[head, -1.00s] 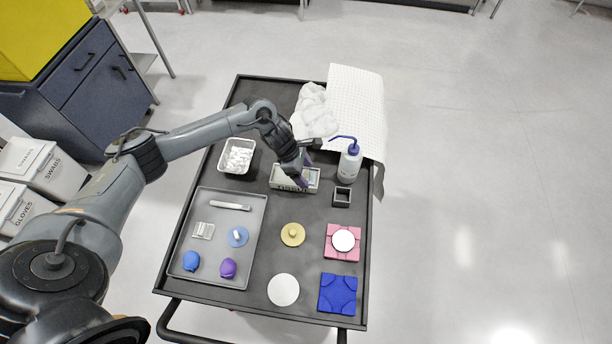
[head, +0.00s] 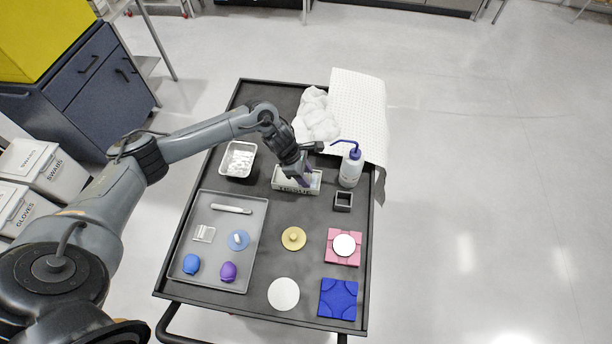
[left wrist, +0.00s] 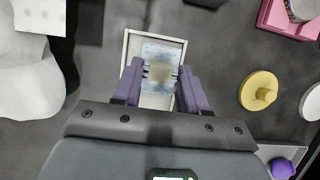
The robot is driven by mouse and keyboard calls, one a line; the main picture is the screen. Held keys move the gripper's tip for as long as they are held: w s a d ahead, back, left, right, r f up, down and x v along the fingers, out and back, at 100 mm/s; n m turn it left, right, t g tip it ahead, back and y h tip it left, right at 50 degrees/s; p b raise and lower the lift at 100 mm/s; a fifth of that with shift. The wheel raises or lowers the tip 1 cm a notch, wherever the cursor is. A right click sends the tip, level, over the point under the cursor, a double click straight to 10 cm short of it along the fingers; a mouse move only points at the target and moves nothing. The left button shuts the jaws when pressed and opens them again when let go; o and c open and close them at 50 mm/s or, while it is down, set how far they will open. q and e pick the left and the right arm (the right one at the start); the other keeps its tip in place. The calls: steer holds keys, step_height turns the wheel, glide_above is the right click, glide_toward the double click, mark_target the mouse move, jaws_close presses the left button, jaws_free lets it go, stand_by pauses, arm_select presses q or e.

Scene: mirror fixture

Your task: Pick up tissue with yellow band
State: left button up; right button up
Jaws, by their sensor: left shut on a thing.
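A pale box marked TISSUE (head: 284,188) stands near the middle of the cart, and its frame also shows in the left wrist view (left wrist: 184,46). Inside it lies a light tissue with blue patches (left wrist: 160,50) and a yellowish band across its middle (left wrist: 160,74). My left gripper (head: 304,182) reaches down into the box. In the left wrist view its purple fingers (left wrist: 160,78) stand on either side of the tissue at the band, shut on it. The tissue still lies within the box outline. My right gripper is not in view.
A wash bottle (head: 350,168) and a small black holder (head: 343,201) stand right of the box. A white foil-like tray (head: 238,160) is to its left, a grey tray (head: 252,240) nearer. A yellow knobbed disc (head: 293,238) lies in front.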

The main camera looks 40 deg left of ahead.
mark_target(309, 178)
arm_select(q)
steer(key=r, duration=0.3)
steer(key=d+r, duration=0.1)
steer(key=shift+w+d+r+b, duration=0.1)
steer(key=shift+w+r+b, duration=0.05)
steer(key=shift+w+b, duration=0.2)
steer(key=w+d+r, duration=0.2)
steer(key=d+r, duration=0.1)
steer(key=d, duration=0.1)
steer(key=w+d+r+b, duration=0.1)
steer(key=d+r, duration=0.2)
steer(key=d, duration=0.2)
steer(key=shift+w+d+r, duration=0.15)
steer(key=shift+w+d, duration=0.15)
steer(key=shift+w, duration=0.05)
steer(key=o, duration=0.4)
steer(key=c, duration=0.3)
steer(key=shift+c, duration=0.2)
